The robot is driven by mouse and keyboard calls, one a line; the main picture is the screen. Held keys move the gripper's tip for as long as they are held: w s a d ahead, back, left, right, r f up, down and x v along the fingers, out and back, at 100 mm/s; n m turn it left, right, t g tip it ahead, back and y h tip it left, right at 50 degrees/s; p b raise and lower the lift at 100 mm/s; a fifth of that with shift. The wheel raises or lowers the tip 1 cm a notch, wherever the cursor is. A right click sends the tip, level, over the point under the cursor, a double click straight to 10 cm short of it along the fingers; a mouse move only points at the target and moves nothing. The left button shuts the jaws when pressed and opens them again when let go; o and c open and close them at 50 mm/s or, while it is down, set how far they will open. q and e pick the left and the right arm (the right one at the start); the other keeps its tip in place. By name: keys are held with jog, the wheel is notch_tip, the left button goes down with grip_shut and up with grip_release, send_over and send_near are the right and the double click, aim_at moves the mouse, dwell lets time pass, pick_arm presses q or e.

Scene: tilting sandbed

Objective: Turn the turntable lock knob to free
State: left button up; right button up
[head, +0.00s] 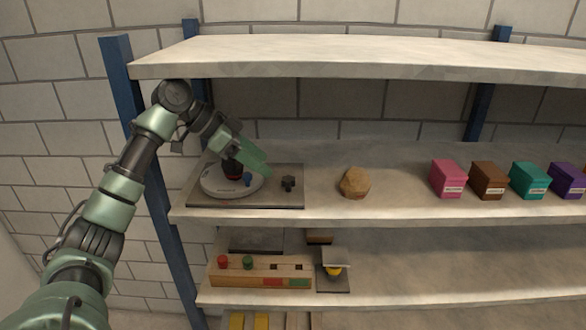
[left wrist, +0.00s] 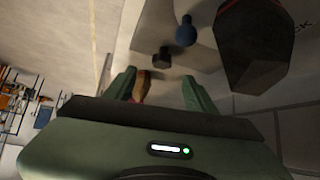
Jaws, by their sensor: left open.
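A white round turntable (head: 215,184) sits on a grey base plate (head: 272,200) on the middle shelf. A dark red and black piece (head: 233,172) stands on it; it looms large in the left wrist view (left wrist: 258,45). A small blue knob (head: 248,180) is at the disc's right side, also in the left wrist view (left wrist: 185,32). A small black knob (head: 288,184) stands on the plate to the right, also in the left wrist view (left wrist: 162,58). I cannot tell its setting. My left gripper (head: 264,170) is open and empty, above the plate between disc and black knob.
A tan rock-like lump (head: 355,182) lies right of the plate. Pink (head: 447,180), brown (head: 488,181), teal (head: 529,181) and purple (head: 567,180) boxes stand further right. The upper shelf (head: 350,58) overhangs.

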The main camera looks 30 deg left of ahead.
aim_at(287, 178)
pick_arm(q)
jog(key=shift+w+d+f, duration=0.15)
jog(key=shift+w+f, duration=0.1)
jog(key=shift+w, duration=0.4)
jog(key=p+x, duration=0.3)
jog(key=x, duration=0.3)
jog(key=shift+d+f, duration=0.15)
jog(key=shift+d, duration=0.1)
jog(key=shift+w+f, duration=0.2)
jog(key=shift+f, duration=0.1)
pick_arm(e)
jog(key=r, duration=0.1)
jog(key=s+r, duration=0.1)
jog(key=r, duration=0.1)
jog(key=shift+a+r, duration=0.1)
jog(key=shift+r, duration=0.1)
pick_arm(q)
jog(key=shift+s, duration=0.1)
grip_shut()
pick_arm(e)
jog(key=shift+w, duration=0.1)
